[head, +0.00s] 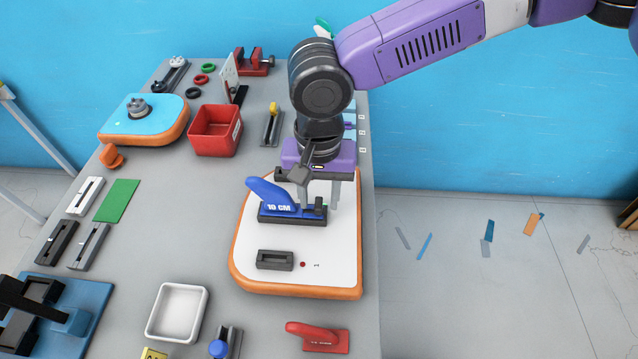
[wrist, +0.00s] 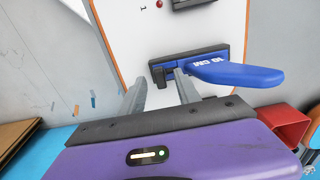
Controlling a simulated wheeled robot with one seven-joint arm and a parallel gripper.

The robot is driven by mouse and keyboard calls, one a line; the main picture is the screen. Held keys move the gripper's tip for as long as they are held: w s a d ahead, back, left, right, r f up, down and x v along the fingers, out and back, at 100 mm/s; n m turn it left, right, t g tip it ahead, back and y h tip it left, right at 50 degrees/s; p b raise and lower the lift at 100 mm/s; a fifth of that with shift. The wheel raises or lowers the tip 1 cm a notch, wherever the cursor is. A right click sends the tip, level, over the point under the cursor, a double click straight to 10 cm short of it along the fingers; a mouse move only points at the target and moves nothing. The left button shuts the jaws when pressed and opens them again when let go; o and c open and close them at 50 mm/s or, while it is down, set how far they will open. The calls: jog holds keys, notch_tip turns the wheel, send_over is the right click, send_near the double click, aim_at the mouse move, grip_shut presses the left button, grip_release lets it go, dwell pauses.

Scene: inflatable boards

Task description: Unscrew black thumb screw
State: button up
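The blue fin marked "10 CM" (head: 271,194) stands in a dark fin box (head: 290,219) on the white board with orange sides (head: 335,271). The black thumb screw (head: 320,206) is at the right end of that box. In the wrist view, the thumb screw (wrist: 158,74) shows at the left end of the box, beside the blue fin (wrist: 235,73). My gripper (head: 321,208) points down over that end. Its two grey fingers are apart with nothing held; in the wrist view, the open gripper (wrist: 160,78) has the screw in line with its gap. I cannot tell whether a finger touches it.
An empty dark fin box (head: 275,260) and a red dot (head: 303,264) are nearer on the board. A red fin (head: 318,337), white tray (head: 177,313), red bin (head: 216,131) and blue-topped board (head: 145,119) surround it. Floor is open right of the table.

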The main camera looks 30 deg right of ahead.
jog(key=shift+f, duration=0.15)
jog(key=shift+c, duration=0.2)
grip_shut()
jog(key=c, duration=0.6)
grip_release()
grip_shut()
jog(key=shift+n+p, duration=1.2)
jog(key=shift+n, duration=0.5)
